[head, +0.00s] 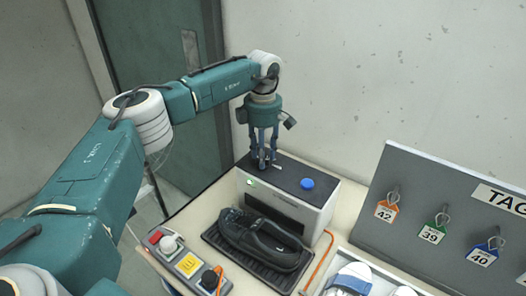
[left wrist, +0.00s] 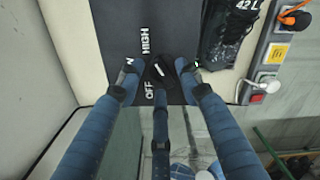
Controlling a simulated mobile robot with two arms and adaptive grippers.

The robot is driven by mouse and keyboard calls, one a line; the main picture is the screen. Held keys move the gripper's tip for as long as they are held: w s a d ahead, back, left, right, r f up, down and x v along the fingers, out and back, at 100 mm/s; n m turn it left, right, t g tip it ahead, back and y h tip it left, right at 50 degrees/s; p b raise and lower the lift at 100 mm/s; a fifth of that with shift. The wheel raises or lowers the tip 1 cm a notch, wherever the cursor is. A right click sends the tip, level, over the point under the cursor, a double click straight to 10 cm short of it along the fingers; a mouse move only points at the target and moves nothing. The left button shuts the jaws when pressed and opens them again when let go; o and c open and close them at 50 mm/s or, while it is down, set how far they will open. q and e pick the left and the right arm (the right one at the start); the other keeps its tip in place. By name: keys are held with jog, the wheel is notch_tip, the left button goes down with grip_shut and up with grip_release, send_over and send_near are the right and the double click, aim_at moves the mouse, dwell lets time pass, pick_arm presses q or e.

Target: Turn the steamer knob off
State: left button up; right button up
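The steamer is a white box (head: 312,217) with a dark top panel, and its black knob shows in the left wrist view (left wrist: 160,72). The knob carries a short white mark, slightly tilted; I cannot tell which label it points to. The labels OFF (left wrist: 152,92) and HIGH (left wrist: 146,40) are readable beside it, and a third label is partly hidden by a finger. My left gripper (head: 263,160) points straight down at the knob. In the left wrist view its fingertips stand around the knob, with a small gap visible at the sides. My right gripper is not in view.
A blue button (head: 307,183) is on the panel right of the knob. A black shoe (head: 262,240) lies on a dark tray before the steamer. Coloured control boxes (head: 188,264) stand front left. A tag board (head: 440,215) and white shoes (head: 350,279) are at right.

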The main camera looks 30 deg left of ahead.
pick_arm(q)
jog(key=shift+f, duration=0.1)
grip_shut()
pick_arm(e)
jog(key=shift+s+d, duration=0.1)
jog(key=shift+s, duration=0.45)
